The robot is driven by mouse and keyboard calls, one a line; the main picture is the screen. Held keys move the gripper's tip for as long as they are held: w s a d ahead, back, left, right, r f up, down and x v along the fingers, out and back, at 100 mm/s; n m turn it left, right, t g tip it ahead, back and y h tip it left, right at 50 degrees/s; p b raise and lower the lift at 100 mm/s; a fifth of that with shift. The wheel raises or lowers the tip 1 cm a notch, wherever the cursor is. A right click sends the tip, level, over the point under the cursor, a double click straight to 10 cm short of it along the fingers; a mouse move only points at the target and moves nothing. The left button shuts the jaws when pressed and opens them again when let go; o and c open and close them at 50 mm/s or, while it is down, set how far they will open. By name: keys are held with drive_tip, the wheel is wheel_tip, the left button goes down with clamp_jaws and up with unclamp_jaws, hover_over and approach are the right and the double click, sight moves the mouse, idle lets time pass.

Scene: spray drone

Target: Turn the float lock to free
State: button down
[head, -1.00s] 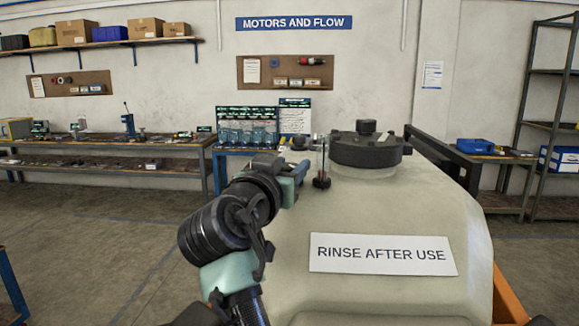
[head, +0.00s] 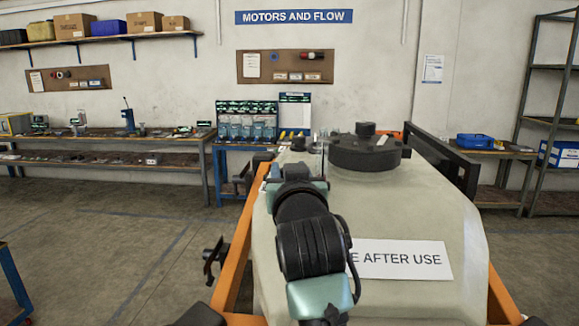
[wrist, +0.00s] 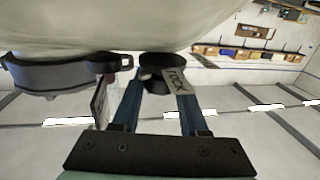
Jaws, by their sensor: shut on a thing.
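In the wrist view, the two blue fingers of my gripper (wrist: 158,88) reach up on both sides of a dark round knob (wrist: 160,62) under the pale tank. A small tag reading "LOCK" (wrist: 178,84) is by the right finger. Another pale tag (wrist: 99,106) is left of the left finger, its text unreadable. The gripper is shut on the knob, which I take for the float lock. In the head view, my wrist hides the fingers and the knob. The pale tank (head: 425,215) carries a label ending in "AFTER USE" (head: 405,260), partly covered by my arm.
A large black lid (head: 365,152) on the tank stands close right of my gripper, and shows in the wrist view too (wrist: 60,75). An orange frame (head: 236,245) surrounds the tank. A workbench (head: 110,140) and shelves (head: 545,120) stand behind.

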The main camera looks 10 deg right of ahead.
idle(0.3)
drive_tip(key=c, duration=0.7)
unclamp_jaws()
drive_tip(key=s+b, duration=0.4)
drive_tip(key=s, duration=0.9)
